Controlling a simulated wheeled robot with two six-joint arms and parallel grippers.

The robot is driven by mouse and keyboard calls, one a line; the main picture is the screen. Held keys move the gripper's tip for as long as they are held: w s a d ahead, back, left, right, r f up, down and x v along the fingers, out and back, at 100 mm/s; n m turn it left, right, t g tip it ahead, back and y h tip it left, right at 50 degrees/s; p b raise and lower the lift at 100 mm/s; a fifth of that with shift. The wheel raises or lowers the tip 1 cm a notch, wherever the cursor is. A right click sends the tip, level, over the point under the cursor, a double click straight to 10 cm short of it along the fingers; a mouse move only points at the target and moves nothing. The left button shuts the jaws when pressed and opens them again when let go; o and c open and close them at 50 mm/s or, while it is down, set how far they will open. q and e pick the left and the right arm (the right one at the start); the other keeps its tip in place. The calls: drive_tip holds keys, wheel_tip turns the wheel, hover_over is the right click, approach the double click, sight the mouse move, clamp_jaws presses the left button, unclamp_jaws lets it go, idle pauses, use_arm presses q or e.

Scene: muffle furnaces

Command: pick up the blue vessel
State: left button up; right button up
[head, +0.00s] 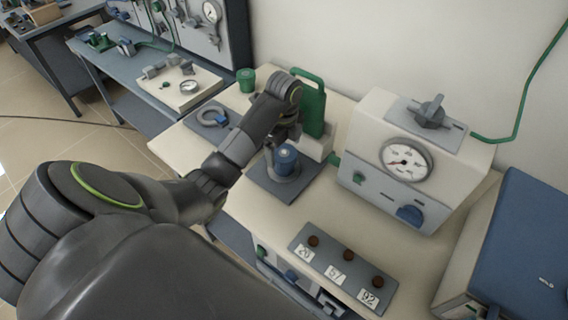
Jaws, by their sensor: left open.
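The blue vessel (287,160) stands upright on a grey round base on a dark square plate (267,191) on the cream bench. My left arm reaches in from the left, and my left gripper (284,135) is open just above and behind the vessel. Its fingers are partly hidden, and I cannot tell whether they touch the vessel. My right gripper is out of view.
A green handled container (311,103) stands close behind the gripper. A cream unit with a dial (404,160) is to the right, and a panel with several brown knobs (344,268) is in front. A green cup (246,80) and a grey ring (212,116) sit at the left. A blue-topped box (520,240) is far right.

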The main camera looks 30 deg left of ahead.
sight(284, 152)
use_arm(q)
wheel_tip(284, 152, down, 2)
drive_tip(key=shift+w+a+f+b, duration=0.1)
drive_tip(key=shift+w+f+b, duration=0.05)
drive_tip(key=shift+b, duration=0.7)
drive_tip(key=shift+f+b, duration=0.35)
drive_tip(key=shift+f, duration=0.5)
drive_tip(key=shift+c, duration=0.4)
drive_tip(key=c, duration=1.2)
drive_tip(key=shift+r, duration=0.15)
drive_tip(key=shift+c, duration=0.4)
